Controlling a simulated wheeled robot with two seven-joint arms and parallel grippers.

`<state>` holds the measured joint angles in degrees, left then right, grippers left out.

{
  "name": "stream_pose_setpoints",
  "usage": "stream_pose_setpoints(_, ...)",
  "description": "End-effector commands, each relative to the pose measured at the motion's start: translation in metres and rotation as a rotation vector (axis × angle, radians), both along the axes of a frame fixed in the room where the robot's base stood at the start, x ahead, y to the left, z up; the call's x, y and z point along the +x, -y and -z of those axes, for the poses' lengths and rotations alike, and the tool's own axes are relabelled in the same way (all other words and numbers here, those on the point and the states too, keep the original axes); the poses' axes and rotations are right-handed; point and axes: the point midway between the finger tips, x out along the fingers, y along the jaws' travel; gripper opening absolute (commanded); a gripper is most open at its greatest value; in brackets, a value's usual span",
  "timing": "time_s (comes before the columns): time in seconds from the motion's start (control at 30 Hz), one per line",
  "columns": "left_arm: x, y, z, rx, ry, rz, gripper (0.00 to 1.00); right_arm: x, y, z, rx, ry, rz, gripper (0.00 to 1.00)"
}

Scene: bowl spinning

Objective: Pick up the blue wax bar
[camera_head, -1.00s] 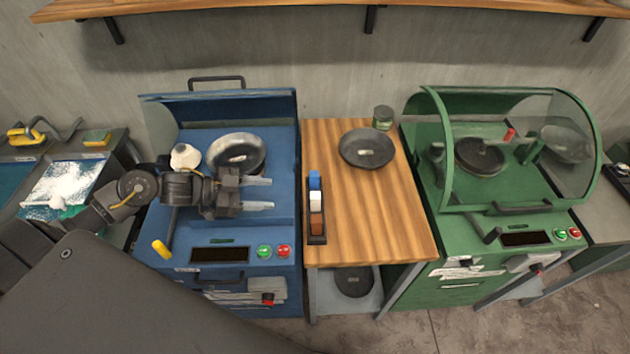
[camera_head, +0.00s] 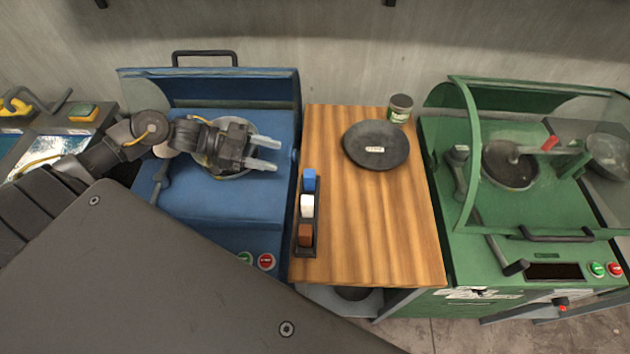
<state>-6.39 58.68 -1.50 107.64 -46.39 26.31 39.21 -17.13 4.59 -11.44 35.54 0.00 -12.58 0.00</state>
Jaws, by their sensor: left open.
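The blue wax bar (camera_head: 309,180) stands in the far slot of a narrow black holder (camera_head: 296,241) on the left edge of the wooden table. A white bar (camera_head: 307,206) and a brown bar (camera_head: 305,236) stand in the same holder, nearer to me. My left gripper (camera_head: 264,153) is open and empty above the blue machine, with its fingers pointing right. It is left of the blue bar and a little farther back, apart from it. My right gripper is not in view.
A dark bowl (camera_head: 376,145) and a small jar (camera_head: 400,108) sit at the back of the wooden table (camera_head: 385,230). The blue machine (camera_head: 215,205) is on the left, the green machine (camera_head: 470,243) on the right. The table's front and middle are clear.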

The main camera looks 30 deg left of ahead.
Motion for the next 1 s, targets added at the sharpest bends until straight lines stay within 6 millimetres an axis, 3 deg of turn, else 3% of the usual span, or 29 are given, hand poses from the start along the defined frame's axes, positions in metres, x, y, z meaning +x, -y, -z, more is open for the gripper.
stream_pose_setpoints(0.03, -0.001, -0.001, 0.014, 0.001, -0.001, -0.002, 0.53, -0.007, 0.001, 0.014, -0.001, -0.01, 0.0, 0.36)
stream_pose_setpoints(0.13, -0.002, -0.003, 0.026, 0.0, -0.001, -0.007, 0.53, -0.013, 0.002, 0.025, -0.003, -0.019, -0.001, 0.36)
stream_pose_setpoints(0.37, -0.004, -0.005, 0.047, 0.001, 0.0, -0.011, 0.53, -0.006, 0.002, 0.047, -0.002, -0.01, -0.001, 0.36)
stream_pose_setpoints(0.63, -0.003, -0.002, 0.048, -0.001, 0.0, -0.012, 0.53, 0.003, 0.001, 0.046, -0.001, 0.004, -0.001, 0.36)
stream_pose_setpoints(1.0, 0.018, 0.04, 0.061, -0.001, 0.0, -0.012, 0.53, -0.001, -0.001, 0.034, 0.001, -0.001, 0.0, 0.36)
